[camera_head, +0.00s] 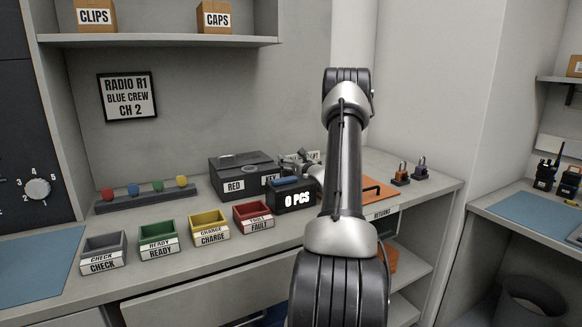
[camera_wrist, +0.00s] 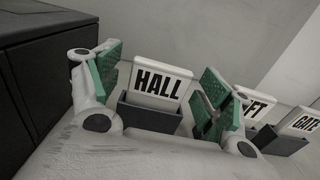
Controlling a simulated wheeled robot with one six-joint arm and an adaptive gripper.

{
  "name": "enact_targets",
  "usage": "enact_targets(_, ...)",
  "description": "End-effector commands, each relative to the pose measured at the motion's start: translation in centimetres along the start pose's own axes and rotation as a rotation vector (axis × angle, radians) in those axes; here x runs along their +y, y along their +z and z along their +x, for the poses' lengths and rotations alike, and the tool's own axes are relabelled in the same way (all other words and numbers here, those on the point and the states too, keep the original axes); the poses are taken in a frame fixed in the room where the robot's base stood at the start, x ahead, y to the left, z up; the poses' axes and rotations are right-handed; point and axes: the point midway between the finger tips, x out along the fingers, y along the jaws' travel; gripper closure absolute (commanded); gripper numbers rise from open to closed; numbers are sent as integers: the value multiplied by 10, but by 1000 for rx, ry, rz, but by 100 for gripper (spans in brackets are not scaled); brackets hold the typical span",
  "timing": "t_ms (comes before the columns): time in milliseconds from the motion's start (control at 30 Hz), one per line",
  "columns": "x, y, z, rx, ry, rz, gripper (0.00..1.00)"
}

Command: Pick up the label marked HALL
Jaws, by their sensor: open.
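The HALL label (camera_wrist: 158,84) is a white card with black letters, standing tilted in a dark holder (camera_wrist: 148,118) in the wrist view. My gripper (camera_wrist: 163,85) is open, its green-padded fingers on either side of the HALL label. No contact between the pads and the card is clear. In the head view my gripper (camera_head: 300,160) is small and partly hidden behind my arm, and the HALL label cannot be made out there.
A label ending in FT (camera_wrist: 246,103) and a GATE label (camera_wrist: 305,122) stand to the right in dark holders. A black box (camera_wrist: 45,70) is close on the left.

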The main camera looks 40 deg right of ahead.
Motion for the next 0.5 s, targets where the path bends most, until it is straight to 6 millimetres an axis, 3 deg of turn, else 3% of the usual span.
enact_targets(300, 0, 0, 7, 0, 0, 0, 23)
enact_targets(500, 0, 0, 7, 0, 0, 0, 60)
